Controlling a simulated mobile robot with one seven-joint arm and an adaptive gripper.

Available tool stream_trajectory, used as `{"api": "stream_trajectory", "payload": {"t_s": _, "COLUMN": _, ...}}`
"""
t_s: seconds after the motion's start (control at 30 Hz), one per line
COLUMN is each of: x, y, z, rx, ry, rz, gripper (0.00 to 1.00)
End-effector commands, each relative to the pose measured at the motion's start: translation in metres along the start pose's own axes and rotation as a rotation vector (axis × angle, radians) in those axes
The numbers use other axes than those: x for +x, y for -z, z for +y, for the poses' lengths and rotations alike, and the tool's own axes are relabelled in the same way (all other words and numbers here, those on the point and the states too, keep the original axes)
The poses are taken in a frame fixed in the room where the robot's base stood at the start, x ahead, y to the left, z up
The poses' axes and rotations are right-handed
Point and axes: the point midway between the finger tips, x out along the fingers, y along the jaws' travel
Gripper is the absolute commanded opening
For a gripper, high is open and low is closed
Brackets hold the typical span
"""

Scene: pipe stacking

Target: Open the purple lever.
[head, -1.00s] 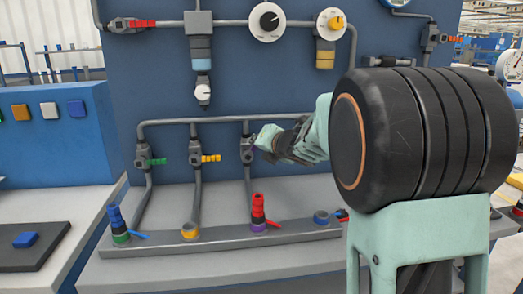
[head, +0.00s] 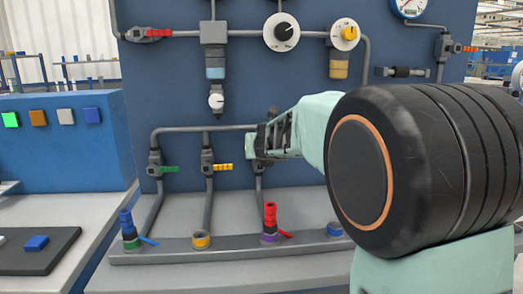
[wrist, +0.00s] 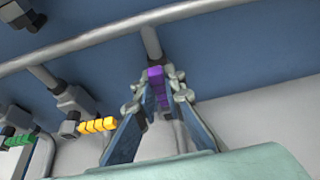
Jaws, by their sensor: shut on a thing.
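The purple lever (wrist: 156,78) sits on a valve on a grey vertical pipe. In the wrist view it lies between the two fingers of my gripper (wrist: 157,94), which is shut on it. Its handle points toward the wrist camera, and its lower part is partly hidden by the fingers. In the head view my gripper (head: 264,143) is at the third valve from the left, under the horizontal pipe, and hides the purple lever and most of that valve.
Valves with a green lever (head: 168,169) and a yellow lever (head: 222,167) are to the left. Below are upright pipe ends, including a red piece (head: 270,214) on a purple-ringed base and a blue piece (head: 127,223). The blue panel (head: 260,95) stands close behind.

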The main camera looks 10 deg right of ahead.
Motion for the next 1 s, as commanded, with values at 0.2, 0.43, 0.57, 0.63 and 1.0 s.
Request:
{"api": "stream_trajectory", "payload": {"t_s": 0.2, "x": 0.0002, "y": 0.0005, "z": 0.0004, "rx": -0.014, "ry": 0.005, "rz": 0.001, "gripper": 0.00}}
{"api": "stream_trajectory", "payload": {"t_s": 0.43, "x": 0.0003, "y": 0.0008, "z": 0.0006, "rx": -0.015, "ry": 0.005, "rz": 0.001, "gripper": 0.00}}
{"api": "stream_trajectory", "payload": {"t_s": 0.57, "x": 0.0003, "y": 0.0009, "z": 0.0007, "rx": -0.014, "ry": 0.004, "rz": 0.001, "gripper": 0.22}}
{"api": "stream_trajectory", "payload": {"t_s": 0.63, "x": 0.0003, "y": 0.0008, "z": 0.0008, "rx": -0.013, "ry": 0.004, "rz": 0.001, "gripper": 0.28}}
{"api": "stream_trajectory", "payload": {"t_s": 1.0, "x": -0.0054, "y": -0.0002, "z": 0.0004, "rx": -0.011, "ry": 0.004, "rz": 0.000, "gripper": 0.28}}
